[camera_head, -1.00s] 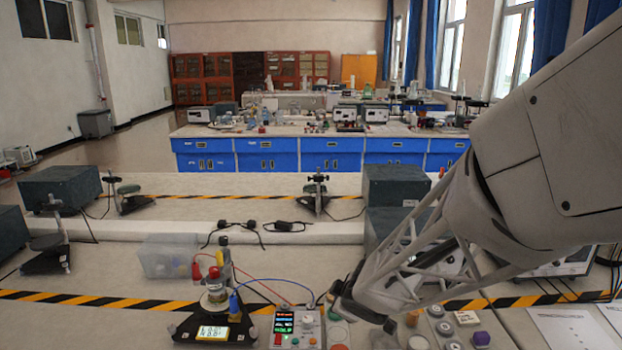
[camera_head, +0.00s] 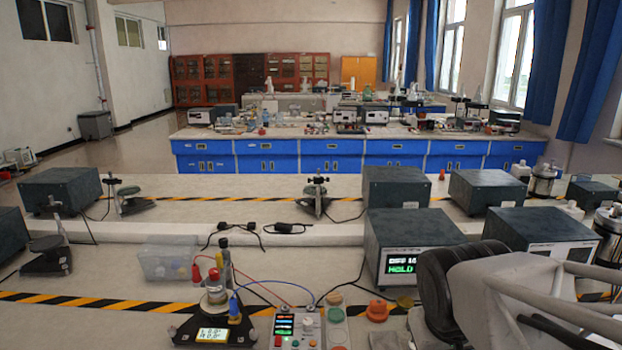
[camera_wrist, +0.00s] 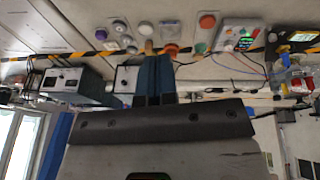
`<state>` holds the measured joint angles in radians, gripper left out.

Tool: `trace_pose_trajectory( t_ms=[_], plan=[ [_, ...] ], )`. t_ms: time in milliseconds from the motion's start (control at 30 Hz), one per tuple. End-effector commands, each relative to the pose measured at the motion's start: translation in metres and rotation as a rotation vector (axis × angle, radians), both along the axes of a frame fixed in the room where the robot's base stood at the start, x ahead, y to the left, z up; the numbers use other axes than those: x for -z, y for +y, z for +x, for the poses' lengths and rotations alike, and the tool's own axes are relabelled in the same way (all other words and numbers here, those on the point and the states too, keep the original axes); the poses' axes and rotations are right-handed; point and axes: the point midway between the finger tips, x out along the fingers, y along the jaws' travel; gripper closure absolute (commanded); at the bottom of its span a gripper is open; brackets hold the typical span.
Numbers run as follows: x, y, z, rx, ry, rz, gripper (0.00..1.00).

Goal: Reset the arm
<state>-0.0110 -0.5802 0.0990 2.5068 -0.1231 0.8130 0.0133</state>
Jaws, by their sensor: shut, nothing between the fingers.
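My gripper shows in the wrist view, its two dark blue fingers (camera_wrist: 153,72) pressed together with nothing between them. They stand out over the lab bench, clear of the small parts as far as I can tell. In the head view my grey arm is folded low at the bottom right corner; the fingertips cannot be made out there. The wrist picture looks upside down, with the bench at the top and windows low on the left.
A control box with lit displays (camera_head: 298,328) and a wired apparatus (camera_head: 215,295) stand at the front. A grey instrument reading HOLD (camera_head: 408,245) is beside my arm. Orange (camera_head: 377,311) and other small pieces lie near it. A clear plastic box (camera_head: 168,262) stands left.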

Motion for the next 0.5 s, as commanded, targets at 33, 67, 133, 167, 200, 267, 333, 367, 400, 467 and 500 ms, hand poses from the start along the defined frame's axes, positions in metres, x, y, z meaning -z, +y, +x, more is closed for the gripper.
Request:
trace_pose_trajectory(
  t_ms=[33,67,133,167,200,267,333,367,400,467,500],
  plan=[
    [-0.003,0.001,-0.011,0.021,0.014,0.023,1.00],
    [-0.004,0.002,-0.017,0.033,0.025,0.036,1.00],
    [-0.007,0.004,-0.028,0.053,0.044,0.064,1.00],
    [-0.008,0.005,-0.031,0.060,0.050,0.074,1.00],
    [-0.008,0.006,-0.035,0.066,0.059,0.083,1.00],
    [-0.009,0.007,-0.039,0.074,0.066,0.094,1.00],
    [-0.009,0.008,-0.042,0.078,0.070,0.100,1.00],
    [-0.009,0.008,-0.042,0.079,0.071,0.101,1.00],
    [-0.009,0.008,-0.042,0.078,0.072,0.102,1.00],
    [-0.009,0.008,-0.042,0.079,0.072,0.101,1.00],
    [-0.009,0.008,-0.042,0.078,0.072,0.101,1.00]
  ],
)
